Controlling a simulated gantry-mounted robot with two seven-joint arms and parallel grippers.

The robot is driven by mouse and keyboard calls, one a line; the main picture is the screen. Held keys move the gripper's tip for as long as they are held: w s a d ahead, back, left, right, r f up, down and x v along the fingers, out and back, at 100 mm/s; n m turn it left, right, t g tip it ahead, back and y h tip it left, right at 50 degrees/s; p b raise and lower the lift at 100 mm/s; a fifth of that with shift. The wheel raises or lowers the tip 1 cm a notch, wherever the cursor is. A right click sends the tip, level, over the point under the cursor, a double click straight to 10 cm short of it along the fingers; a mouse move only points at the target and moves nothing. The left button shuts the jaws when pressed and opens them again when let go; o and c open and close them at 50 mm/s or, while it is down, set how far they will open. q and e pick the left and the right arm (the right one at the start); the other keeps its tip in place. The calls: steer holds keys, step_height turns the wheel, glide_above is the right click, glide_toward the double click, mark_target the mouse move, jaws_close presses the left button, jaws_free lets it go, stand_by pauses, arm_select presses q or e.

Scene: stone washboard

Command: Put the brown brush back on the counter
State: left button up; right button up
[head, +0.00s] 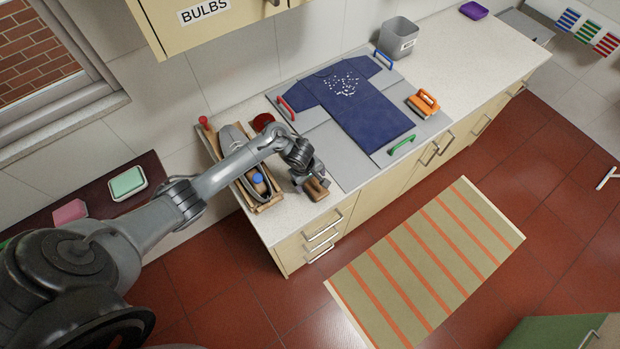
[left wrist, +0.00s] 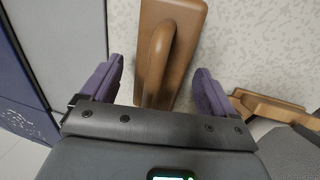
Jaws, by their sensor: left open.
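The brown brush (head: 317,188) lies on the pale speckled counter (head: 292,221), near its front edge and beside the grey washboard. In the left wrist view the brush (left wrist: 184,18) has a block base and a raised arched handle. My left gripper (head: 303,172) is open above the brush. In the left wrist view its two purple fingertips (left wrist: 155,85) stand apart on either side of the handle, with visible gaps, so it is not gripped. My right gripper is in neither view.
The washboard (head: 325,147) holds a blue shirt (head: 365,108) and an orange-handled brush (head: 424,102). A grey bin (head: 398,38) stands behind. A wall cupboard (head: 215,22) hangs above.

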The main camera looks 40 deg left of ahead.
arm_select(q)
step_height(320, 180, up, 12)
steer(key=s+p, duration=0.2)
steer(key=p, duration=0.5)
steer(key=s+d+m+t, duration=0.2)
steer(key=s+d+m, duration=0.4)
steer(key=d+m, duration=0.3)
steer(key=s+d+r+m, duration=0.1)
steer(key=s+r+m, duration=0.3)
steer(key=s, duration=0.3)
steer(key=s+d+r+m, duration=0.1)
steer(key=s+r+m, duration=0.3)
steer(key=s, duration=0.4)
steer(key=shift+r+g, duration=0.3)
steer(key=shift+r, duration=0.15)
steer(key=shift+s, duration=0.1)
